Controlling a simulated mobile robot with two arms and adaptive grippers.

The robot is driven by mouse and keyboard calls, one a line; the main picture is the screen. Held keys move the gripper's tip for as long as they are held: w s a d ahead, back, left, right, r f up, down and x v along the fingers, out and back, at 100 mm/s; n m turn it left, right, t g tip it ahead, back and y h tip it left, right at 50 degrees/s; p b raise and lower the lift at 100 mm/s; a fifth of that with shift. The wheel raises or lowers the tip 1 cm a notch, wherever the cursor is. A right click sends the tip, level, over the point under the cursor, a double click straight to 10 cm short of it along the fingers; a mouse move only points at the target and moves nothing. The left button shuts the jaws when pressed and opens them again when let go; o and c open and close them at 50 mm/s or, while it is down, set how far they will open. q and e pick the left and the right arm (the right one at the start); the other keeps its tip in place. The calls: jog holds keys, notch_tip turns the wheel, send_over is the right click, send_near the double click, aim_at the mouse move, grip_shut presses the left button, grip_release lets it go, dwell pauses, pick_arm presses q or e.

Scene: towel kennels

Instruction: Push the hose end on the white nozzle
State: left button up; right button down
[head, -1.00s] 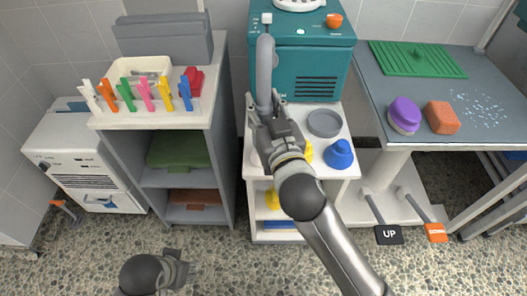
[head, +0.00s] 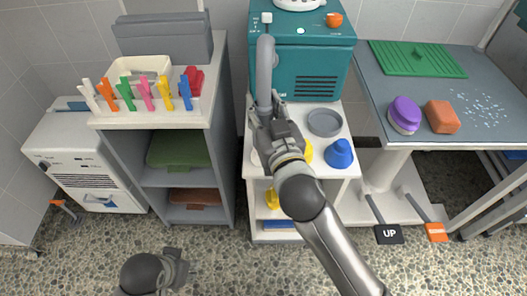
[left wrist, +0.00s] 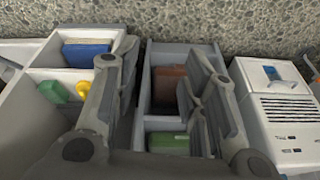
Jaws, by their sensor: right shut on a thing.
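A grey hose (head: 265,66) stands upright in front of the teal machine (head: 315,60). My right gripper (head: 265,104) is shut on its lower part. The hose's rounded top lies just below a small white nozzle (head: 266,18) on the machine's upper left. A gap shows between them in the head view; their depth is hard to judge. My left gripper (head: 176,268) is low at the left, far from the hose. In the left wrist view its fingers (left wrist: 155,85) are spread, with nothing between them.
A white cart (head: 352,170) below the machine carries a grey dish (head: 324,123) and a blue cone-shaped thing (head: 339,154). A grey shelf (head: 225,120) with coloured clips stands left. At the right, a table (head: 365,75) holds a purple brush (head: 404,112) and an orange sponge (head: 443,117).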

jog(key=shift+f, duration=0.15)
pick_arm(q)
jog(key=shift+s+a+r, duration=0.1)
jog(key=shift+s+r, duration=0.15)
jog(key=shift+r, duration=0.25)
jog(key=shift+s+a+r, duration=0.1)
jog(key=shift+s+r, duration=0.15)
jog(key=shift+r, duration=0.2)
pick_arm(e)
jog(key=shift+f, duration=0.35)
pick_arm(q)
jog(key=shift+w+b, duration=0.25)
jog(key=shift+b, duration=0.1)
pick_arm(e)
jog(key=shift+f, duration=0.1)
pick_arm(q)
jog(key=shift+d+r, duration=0.1)
jog(key=shift+r, duration=0.1)
pick_arm(e)
jog(key=shift+f, duration=0.1)
jog(key=shift+f, duration=0.1)
jog(key=shift+f+b, duration=0.2)
jog(key=shift+b, duration=0.1)
pick_arm(q)
jog(key=shift+s+r, duration=0.3)
jog(key=shift+s, duration=0.05)
pick_arm(e)
jog(key=shift+f, duration=0.1)
